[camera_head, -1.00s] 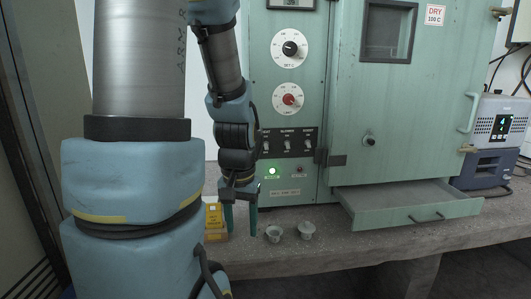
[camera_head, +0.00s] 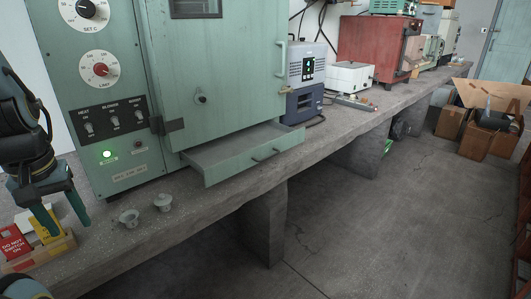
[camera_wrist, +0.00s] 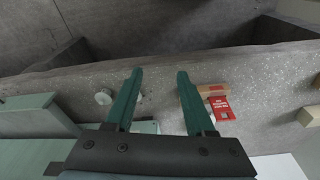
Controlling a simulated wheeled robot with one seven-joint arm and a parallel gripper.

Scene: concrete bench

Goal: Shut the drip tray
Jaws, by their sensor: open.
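The drip tray (camera_head: 250,153) is a shallow pale green drawer under the door of the green oven (camera_head: 205,90). It is pulled out, its front standing beyond the oven over the bench's front edge. In the wrist view a pale green part at the left looks like the tray (camera_wrist: 35,118). My gripper (camera_head: 72,228) is open and empty, fingers pointing down, left of the tray and in front of the control panel. Its two green fingers also show in the wrist view (camera_wrist: 160,74).
A box with red and yellow tags (camera_head: 40,245) is by my fingers. A blue-grey device (camera_head: 305,75) stands right of the oven. The floor in front is clear.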

